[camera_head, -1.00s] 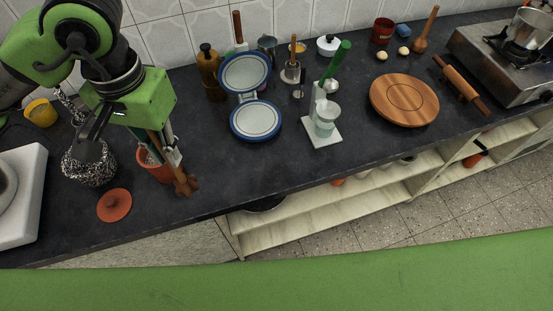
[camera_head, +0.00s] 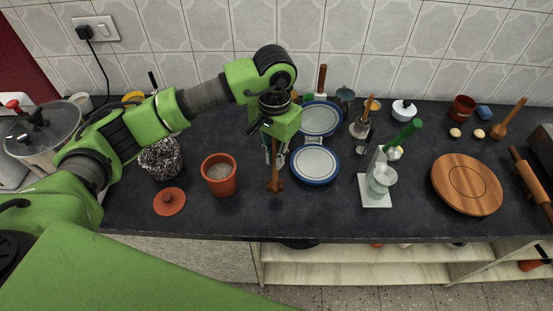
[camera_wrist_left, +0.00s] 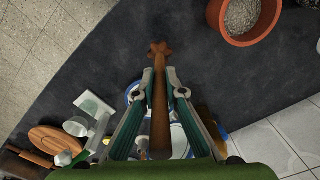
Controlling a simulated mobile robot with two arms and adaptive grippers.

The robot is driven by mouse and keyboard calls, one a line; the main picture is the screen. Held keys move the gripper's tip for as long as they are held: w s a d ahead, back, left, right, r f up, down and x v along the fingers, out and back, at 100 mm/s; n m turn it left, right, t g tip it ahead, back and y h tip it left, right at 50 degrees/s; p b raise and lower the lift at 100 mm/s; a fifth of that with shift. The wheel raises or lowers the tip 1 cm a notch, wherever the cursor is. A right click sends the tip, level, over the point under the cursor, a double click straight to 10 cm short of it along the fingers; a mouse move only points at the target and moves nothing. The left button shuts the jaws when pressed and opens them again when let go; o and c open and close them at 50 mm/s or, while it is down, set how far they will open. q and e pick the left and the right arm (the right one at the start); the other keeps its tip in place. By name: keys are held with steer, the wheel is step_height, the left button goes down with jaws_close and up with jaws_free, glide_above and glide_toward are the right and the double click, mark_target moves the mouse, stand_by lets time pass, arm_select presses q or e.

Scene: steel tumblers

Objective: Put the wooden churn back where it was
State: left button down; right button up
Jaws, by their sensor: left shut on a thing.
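The wooden churn (camera_head: 275,182) is a brown stick with a star-shaped head at its lower end. My left gripper (camera_head: 274,157) is shut on its shaft and holds it roughly upright, head down, left of the lower blue-rimmed plate (camera_head: 315,165). In the left wrist view the churn (camera_wrist_left: 160,58) runs between the fingers of my left gripper (camera_wrist_left: 160,90), head out past the fingertips over dark counter. I cannot tell how high the head is above the counter. The churn's upper part is hidden by my gripper in the head view. My right gripper is not in view.
A terracotta pot (camera_head: 219,188) with grainy contents stands left of the churn; its lid (camera_head: 169,202) lies nearby. Another blue-rimmed plate (camera_head: 320,118) and a white stand with a green handle (camera_head: 405,137) are to the right. The counter front below the churn is clear.

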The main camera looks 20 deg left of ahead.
arm_select(q)
steer(key=f+p, duration=0.2)
steer(key=f, duration=0.1)
steer(key=shift+w, duration=0.35)
steer(key=shift+f+p, duration=0.3)
steer(key=shift+f, duration=0.05)
steer(key=shift+f+b, duration=0.4)
steer(key=c, duration=2.2)
jaws_free()
steer(key=shift+r, duration=0.1)
steer(key=shift+o, duration=0.6)
